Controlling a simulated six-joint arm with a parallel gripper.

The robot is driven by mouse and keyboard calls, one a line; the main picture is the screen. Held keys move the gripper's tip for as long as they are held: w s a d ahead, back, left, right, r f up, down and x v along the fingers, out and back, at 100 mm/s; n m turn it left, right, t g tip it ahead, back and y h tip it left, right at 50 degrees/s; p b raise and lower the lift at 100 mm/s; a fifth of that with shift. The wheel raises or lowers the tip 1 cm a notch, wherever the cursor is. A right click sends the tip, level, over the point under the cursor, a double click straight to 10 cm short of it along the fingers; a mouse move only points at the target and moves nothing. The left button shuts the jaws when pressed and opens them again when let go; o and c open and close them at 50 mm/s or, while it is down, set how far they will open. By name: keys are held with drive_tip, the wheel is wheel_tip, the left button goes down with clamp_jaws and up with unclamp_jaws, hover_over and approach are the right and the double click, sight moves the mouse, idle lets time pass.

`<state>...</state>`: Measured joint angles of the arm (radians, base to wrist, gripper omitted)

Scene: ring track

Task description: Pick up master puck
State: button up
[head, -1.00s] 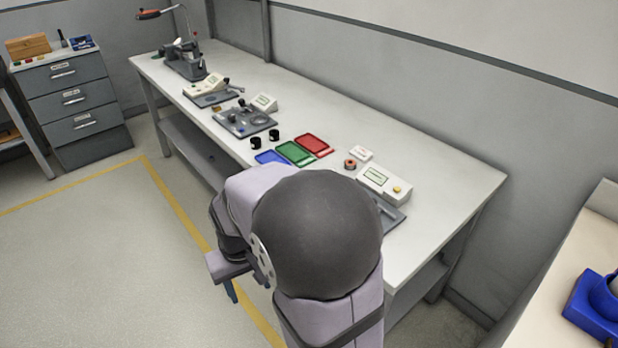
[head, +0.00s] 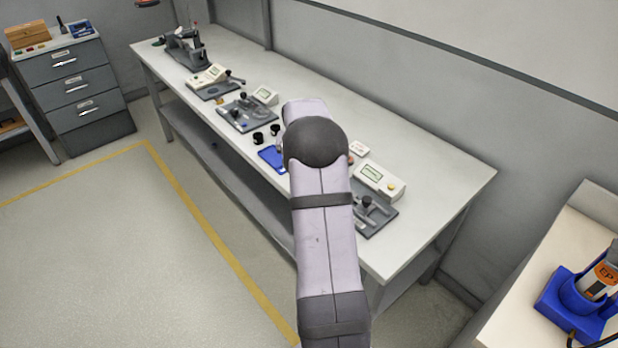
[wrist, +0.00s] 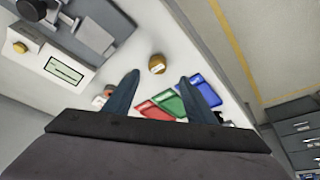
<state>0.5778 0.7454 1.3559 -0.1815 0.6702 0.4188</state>
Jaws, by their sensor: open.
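A small round brass-coloured puck (wrist: 157,63), which looks like the master puck, sits on the bench top in the wrist view with a pale label on it. The puck appears between and just beyond the fingertips; the remaining height gap is hard to judge. In the head view my arm hides the gripper.
Beside the puck are a display unit (head: 375,178) on a grey plate, a small white box (head: 359,148), and red (wrist: 152,108), green (wrist: 167,102) and blue (wrist: 207,92) trays. Black pucks (head: 259,138) stand past the trays. The bench's right end (head: 445,190) is clear.

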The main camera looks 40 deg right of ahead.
drive_tip(key=shift+p+x, duration=0.3)
drive_tip(key=shift+x, duration=0.75)
drive_tip(key=shift+f, duration=0.1)
drive_tip(key=p+x, duration=0.2)
drive_tip(key=x, duration=0.1)
drive_tip(key=shift+s+d+f, duration=0.1)
drive_tip(key=shift+s+d, duration=0.05)
drive_tip(key=shift+d, duration=0.15)
drive_tip(key=shift+x, duration=0.8)
drive_tip(key=shift+c, duration=0.3)
drive_tip(key=c, duration=1.2)
